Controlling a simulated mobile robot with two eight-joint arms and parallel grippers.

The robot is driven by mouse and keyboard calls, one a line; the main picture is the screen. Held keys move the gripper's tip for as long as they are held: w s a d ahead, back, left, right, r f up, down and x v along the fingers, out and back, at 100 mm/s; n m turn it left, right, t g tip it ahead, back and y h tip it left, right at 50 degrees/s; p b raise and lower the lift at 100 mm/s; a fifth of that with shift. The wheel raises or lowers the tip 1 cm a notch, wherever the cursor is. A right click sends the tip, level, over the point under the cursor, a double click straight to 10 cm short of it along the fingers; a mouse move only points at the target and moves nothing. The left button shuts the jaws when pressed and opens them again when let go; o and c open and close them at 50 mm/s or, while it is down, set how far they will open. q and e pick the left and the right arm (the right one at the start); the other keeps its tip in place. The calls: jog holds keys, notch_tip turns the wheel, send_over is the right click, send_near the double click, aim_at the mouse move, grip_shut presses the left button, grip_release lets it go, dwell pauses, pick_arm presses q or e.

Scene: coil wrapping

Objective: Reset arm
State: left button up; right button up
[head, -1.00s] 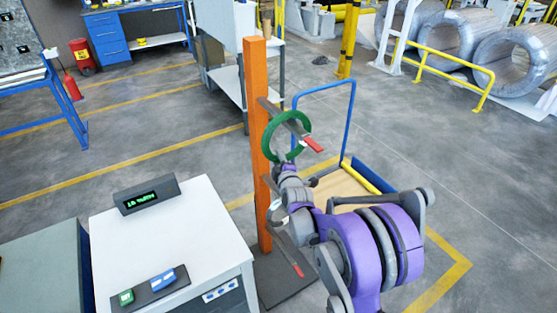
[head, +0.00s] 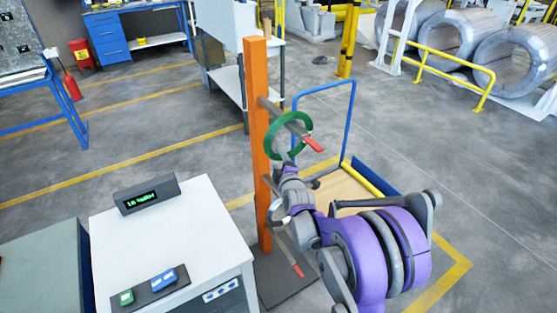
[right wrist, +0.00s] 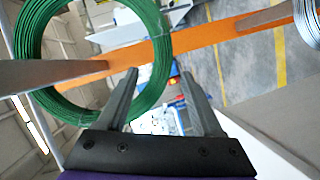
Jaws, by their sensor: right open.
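A green wire coil (head: 269,142) hangs on the upper red-tipped arm (head: 313,145) of an orange post (head: 256,180). My right gripper (head: 291,163) is just below the coil in the head view, with its fingers partly hard to make out. My left gripper is not in view.
A white table (head: 205,225) with a display box (head: 147,194) and a button panel (head: 150,288) stands left of the post. A blue-handled cart (head: 353,115) stands behind my right arm. Large wrapped coils (head: 510,60) lie at the back right.

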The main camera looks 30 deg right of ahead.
jog(key=s+a+m+g+y, duration=0.2)
jog(key=s+a, duration=0.4)
jog(key=s, duration=0.3)
jog(key=s+a+m+g+y, duration=0.15)
jog(key=s+a, duration=0.35)
jog(key=s, duration=0.5)
jog(key=s+a+f+m+g, duration=0.2)
jog(key=s+m+g, duration=0.1)
jog(key=s, duration=0.6)
jog(key=s+a+f+m+g, duration=0.2)
jog(key=s+m, duration=0.3)
jog(key=s, duration=0.4)
jog(key=shift+s+a+f+g, duration=0.25)
jog(key=shift+a+g, duration=0.15)
jog(key=shift+g, duration=0.35)
jog(key=shift+d, duration=0.1)
